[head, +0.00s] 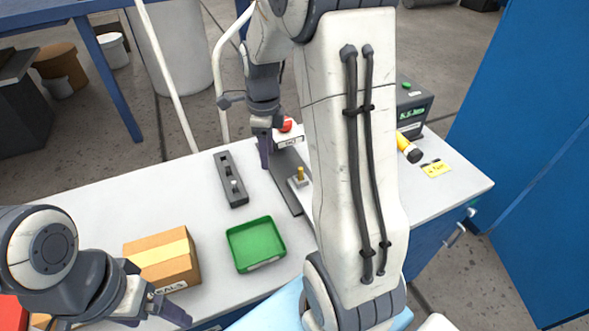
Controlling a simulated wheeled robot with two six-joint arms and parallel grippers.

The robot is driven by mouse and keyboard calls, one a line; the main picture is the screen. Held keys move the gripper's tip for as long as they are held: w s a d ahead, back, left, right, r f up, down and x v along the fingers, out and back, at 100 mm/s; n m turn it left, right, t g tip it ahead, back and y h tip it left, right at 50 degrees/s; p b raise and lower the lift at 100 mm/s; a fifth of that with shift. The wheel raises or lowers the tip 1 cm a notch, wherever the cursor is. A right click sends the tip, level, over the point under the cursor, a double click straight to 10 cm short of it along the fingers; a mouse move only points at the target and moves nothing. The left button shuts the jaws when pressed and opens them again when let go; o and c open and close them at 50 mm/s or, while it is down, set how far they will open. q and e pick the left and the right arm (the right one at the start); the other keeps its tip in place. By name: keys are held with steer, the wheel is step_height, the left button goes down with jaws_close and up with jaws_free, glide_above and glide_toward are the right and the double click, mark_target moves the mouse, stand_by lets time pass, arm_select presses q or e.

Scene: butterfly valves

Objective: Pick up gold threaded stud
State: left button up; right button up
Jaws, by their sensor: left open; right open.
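The gold threaded stud (300,173) stands upright on a small grey block (298,183) near the middle of the white table, just left of my large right arm link. My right gripper (268,146) points down behind and to the left of the stud, apart from it. It is open and nothing shows between its fingers, though one finger is hard to make out. My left gripper (153,294) is open and empty at the lower left, by the front of the cardboard box (165,258).
A green tray (256,244) and a dark grey holder (231,180) with small parts lie left of the stud. A red-topped labelled device (287,127) stands behind it. A yellow-black flashlight (409,147), yellow note (436,169) and dark box (414,106) are at right. My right arm hides the table's middle.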

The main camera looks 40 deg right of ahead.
steer(key=d+f+m, duration=0.2)
steer(key=d+m, duration=0.5)
steer(key=d, duration=0.2)
steer(key=m, duration=0.1)
glide_above(301, 169)
step_height(301, 169, down, 4)
steer(key=shift+a+p, duration=0.15)
steer(key=shift+p, duration=0.3)
steer(key=shift+f, duration=0.6)
step_height(301, 169, down, 4)
steer(key=shift+f+p, duration=0.1)
steer(key=shift+p, duration=0.9)
steer(key=shift+f, duration=0.5)
jaws_close()
